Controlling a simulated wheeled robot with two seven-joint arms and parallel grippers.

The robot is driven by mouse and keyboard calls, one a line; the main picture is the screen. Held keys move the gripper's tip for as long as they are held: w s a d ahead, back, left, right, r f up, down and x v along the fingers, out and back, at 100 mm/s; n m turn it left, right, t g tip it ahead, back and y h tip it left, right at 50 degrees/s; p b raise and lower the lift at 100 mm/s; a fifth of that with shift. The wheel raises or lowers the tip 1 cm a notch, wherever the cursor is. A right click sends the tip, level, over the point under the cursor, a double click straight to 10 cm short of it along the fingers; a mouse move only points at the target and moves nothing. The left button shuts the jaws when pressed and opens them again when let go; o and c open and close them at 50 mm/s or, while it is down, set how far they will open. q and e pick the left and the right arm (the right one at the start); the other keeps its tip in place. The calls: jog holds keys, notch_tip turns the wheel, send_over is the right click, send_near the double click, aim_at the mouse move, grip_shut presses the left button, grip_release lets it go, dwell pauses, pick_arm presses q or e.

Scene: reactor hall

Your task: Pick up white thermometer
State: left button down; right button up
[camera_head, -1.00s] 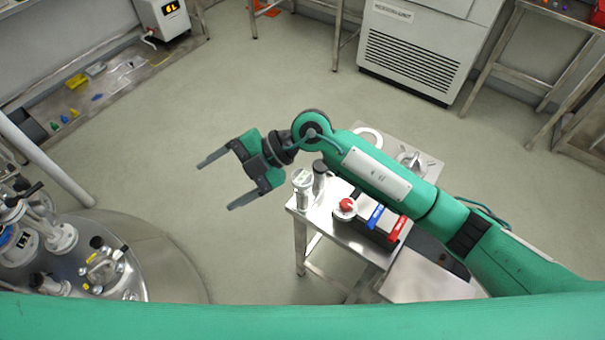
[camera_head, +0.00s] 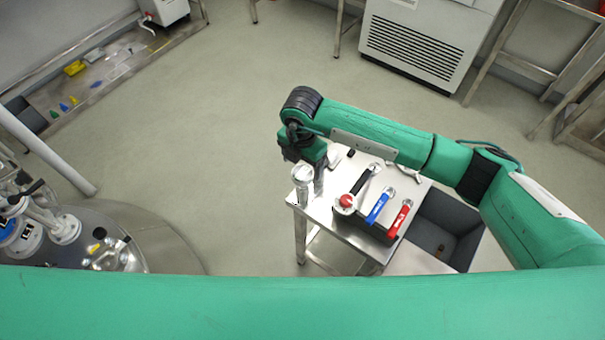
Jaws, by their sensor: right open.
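A white, round-topped upright piece (camera_head: 302,184) stands at the left corner of the small steel table (camera_head: 323,216). It may be the white thermometer, but its markings are too small to read. My right gripper (camera_head: 307,160) points down just above and behind this piece. Its jaws are open, but the fingers are mostly hidden or foreshortened, and I cannot tell whether they touch anything. My left gripper is not in view.
A grey bin (camera_head: 436,236) is beside the table. A steel vessel (camera_head: 150,240) stands at lower left. The floor between is clear.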

aim_at(302, 173)
jog(key=shift+f, duration=0.6)
jog(key=shift+f+p, duration=0.25)
jog(key=shift+p, duration=0.15)
jog(key=f+p, duration=0.2)
jog(key=f, duration=0.2)
jog(key=shift+s, duration=0.2)
jog(key=shift+f, duration=0.35)
jog(key=c, duration=1.2)
jog(key=shift+o, duration=0.2)
